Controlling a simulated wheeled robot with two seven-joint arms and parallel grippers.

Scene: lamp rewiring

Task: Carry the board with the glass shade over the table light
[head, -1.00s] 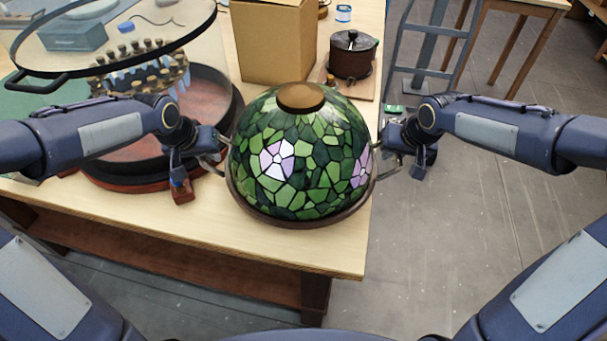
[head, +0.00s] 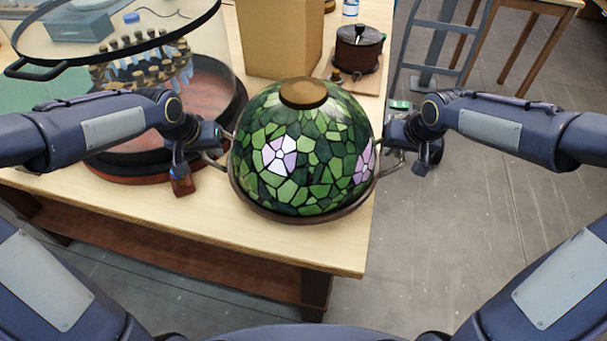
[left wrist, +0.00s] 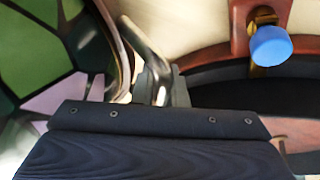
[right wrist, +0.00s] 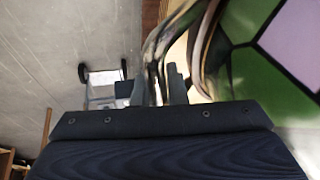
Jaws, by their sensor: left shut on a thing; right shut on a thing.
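The glass shade (head: 305,150) is a green mosaic dome with pale purple flowers and a brown cap. It sits upright on a round dark board, whose rim (head: 290,217) shows below it, above the table's right end. My left gripper (head: 222,144) is shut on the board's left metal handle, which shows in the left wrist view (left wrist: 145,45). My right gripper (head: 390,152) is shut on the right handle, which shows in the right wrist view (right wrist: 158,45). The shade hides most of the board and what is beneath. I cannot pick out the table light for certain.
A cardboard box (head: 278,38) stands behind the shade, with a dark lidded pot (head: 358,52) right of it. A round red-floored basin (head: 205,90) and a glass lid (head: 120,30) are at left. A blue ladder (head: 440,45) stands right; open floor (head: 480,220) lies there.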

